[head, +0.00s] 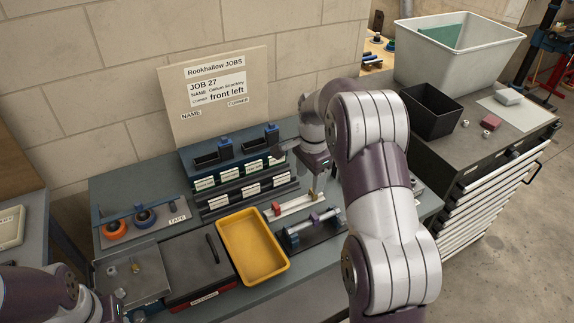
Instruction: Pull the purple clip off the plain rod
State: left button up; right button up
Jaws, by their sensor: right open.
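The purple clip (315,219) sits around a rod near its middle. The rod is held level between the blue ends of a dark stand (316,236), right of the yellow tray. My right gripper (318,190) points down just above and behind the clip, apart from it. It is open, with nothing seen between its fingers. My right forearm fills the picture to the right of the stand and hides what lies behind it. My left arm enters at the lower left corner. Only a dark part of its gripper (110,309) shows at the bottom edge, and its fingers cannot be made out.
A pale rail with red blocks (293,205) lies just behind the stand. The yellow tray (252,271) is empty, left of the stand. Labelled bins (240,177) and a job board (215,92) stand behind. A tape holder (143,222) is at left.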

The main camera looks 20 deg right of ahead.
aim_at(315, 215)
jog(key=shift+m+g, duration=0.3)
jog(key=shift+m, duration=0.2)
jog(key=f, duration=0.3)
jog(key=s+f+b, duration=0.1)
jog(key=f, duration=0.2)
jog(key=s+f+b, duration=0.1)
jog(key=f, duration=0.2)
jog(key=shift+d, duration=0.35)
jog(key=f, duration=0.3)
jog(key=shift+s+d+f+p, duration=0.25)
jog(key=shift+s+d+p, duration=0.05)
jog(key=shift+s+d, duration=0.1)
jog(key=shift+w+a+f, duration=0.1)
jog(key=shift+w+a, duration=0.1)
grip_shut()
pick_arm(q)
jog(key=shift+s+d+f, duration=0.4)
jog(key=shift+s+d, duration=0.25)
jog(key=shift+d, duration=0.1)
jog(key=shift+r, duration=0.1)
pick_arm(e)
jog(key=shift+d, duration=0.1)
